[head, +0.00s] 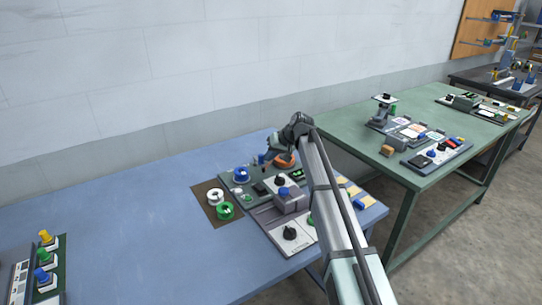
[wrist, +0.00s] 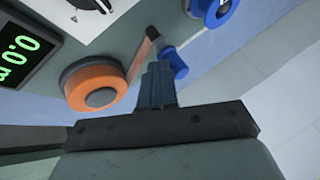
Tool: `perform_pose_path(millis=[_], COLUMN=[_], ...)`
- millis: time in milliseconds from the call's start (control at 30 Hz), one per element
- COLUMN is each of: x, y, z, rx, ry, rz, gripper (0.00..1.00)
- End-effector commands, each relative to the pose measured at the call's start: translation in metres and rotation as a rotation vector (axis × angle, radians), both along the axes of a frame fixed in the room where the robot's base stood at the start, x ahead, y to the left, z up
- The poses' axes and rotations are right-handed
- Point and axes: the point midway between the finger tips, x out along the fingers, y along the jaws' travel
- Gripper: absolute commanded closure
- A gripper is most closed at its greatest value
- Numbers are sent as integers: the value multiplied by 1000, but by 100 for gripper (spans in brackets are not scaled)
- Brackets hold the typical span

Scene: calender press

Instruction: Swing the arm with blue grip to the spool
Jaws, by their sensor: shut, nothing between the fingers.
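The arm with the blue grip shows in the wrist view as a copper-coloured bar (wrist: 142,58) on the grey-green panel, with a blue grip (wrist: 175,64) at its end. My gripper (wrist: 158,70) is shut and empty, its fingertips right beside the blue grip; I cannot tell whether they touch. An orange spool-like ring with a grey hub (wrist: 84,83) is just left of the bar; it also shows in the head view (head: 284,162). A blue ring (wrist: 218,10) is at upper right in the wrist view, and shows in the head view as a blue spool (head: 241,174).
A green digital display (wrist: 14,55) is at the left of the wrist view. White (head: 215,196) and green (head: 225,211) spools lie on a brown mat. A grey box with a blue knob (head: 289,201) stands nearby. The blue table's (head: 130,230) middle is clear.

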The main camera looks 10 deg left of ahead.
Motion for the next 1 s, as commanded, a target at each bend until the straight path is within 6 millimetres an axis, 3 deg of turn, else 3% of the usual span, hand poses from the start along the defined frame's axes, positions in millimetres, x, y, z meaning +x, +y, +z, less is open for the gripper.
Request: perform_pose_path(millis=[633, 1000], x=[-28, -34], y=[23, 36], z=[0, 0], rx=[-1, 1], ry=[-2, 0], rz=[-418, -412], gripper=[100, 100])
